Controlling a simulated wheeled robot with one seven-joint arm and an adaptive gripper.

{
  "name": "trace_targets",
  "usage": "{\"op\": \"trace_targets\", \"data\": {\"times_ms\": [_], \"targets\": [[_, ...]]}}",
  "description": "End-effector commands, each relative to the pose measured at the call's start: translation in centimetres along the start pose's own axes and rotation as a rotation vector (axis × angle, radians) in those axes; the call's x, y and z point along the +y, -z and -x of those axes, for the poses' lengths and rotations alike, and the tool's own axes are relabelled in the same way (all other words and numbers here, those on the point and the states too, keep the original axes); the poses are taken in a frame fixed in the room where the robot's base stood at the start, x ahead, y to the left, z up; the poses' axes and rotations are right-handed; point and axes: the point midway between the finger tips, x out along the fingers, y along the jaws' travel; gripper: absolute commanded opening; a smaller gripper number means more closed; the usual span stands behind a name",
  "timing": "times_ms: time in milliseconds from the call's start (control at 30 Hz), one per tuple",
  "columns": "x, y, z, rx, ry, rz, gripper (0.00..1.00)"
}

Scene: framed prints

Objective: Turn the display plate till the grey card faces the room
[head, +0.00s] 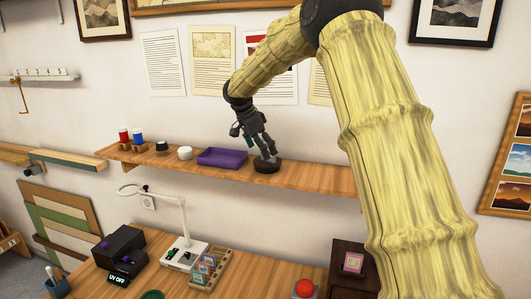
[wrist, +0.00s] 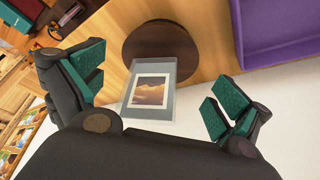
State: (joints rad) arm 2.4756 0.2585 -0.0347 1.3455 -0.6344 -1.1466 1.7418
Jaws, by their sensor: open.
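The display plate (wrist: 133,115) is a pale, see-through upright panel on a dark round base (wrist: 160,45). In the wrist view its visible face carries a small white-bordered print of a brown-orange landscape. I see no grey card on this face; the other face is hidden. The round base (head: 267,168) also shows in the head view on the wooden wall shelf, with the plate mostly hidden by my fingers. My gripper (head: 262,150) is just above the base. In the wrist view my gripper (wrist: 158,93) is open, its green-padded fingers either side of the plate, with gaps.
A purple tray (head: 222,157) stands on the shelf (head: 315,178) just left of the base. A white jar (head: 185,153), a dark round item (head: 162,147) and red and blue spools stand farther left. The shelf right of the base looks clear.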

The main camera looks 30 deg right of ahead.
Motion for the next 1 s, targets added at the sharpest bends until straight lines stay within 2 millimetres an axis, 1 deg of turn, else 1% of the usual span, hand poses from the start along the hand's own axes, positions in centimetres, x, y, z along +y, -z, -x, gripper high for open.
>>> {"op": "trace_targets", "data": {"times_ms": [100, 300, 433, 667, 767, 800, 900, 1000], "targets": [[0.0, 0.1, -1.4, -0.001, -0.002, 0.0, 1.0], [0.0, 0.0, -3.2, 0.0, -0.002, 0.001, 1.0], [0.0, 0.0, -3.6, -0.001, 0.0, 0.0, 1.0], [0.0, 0.0, -3.6, 0.0, 0.0, 0.0, 1.0], [0.0, 0.0, -3.6, 0.0, 0.0, 0.0, 0.84], [0.0, 0.0, -3.6, 0.0, 0.0, 0.0, 0.76], [0.0, 0.0, -3.6, 0.0, -0.001, 0.0, 0.61], [0.1, 0.0, -3.7, 0.0, -0.001, 0.0, 0.58]]}}
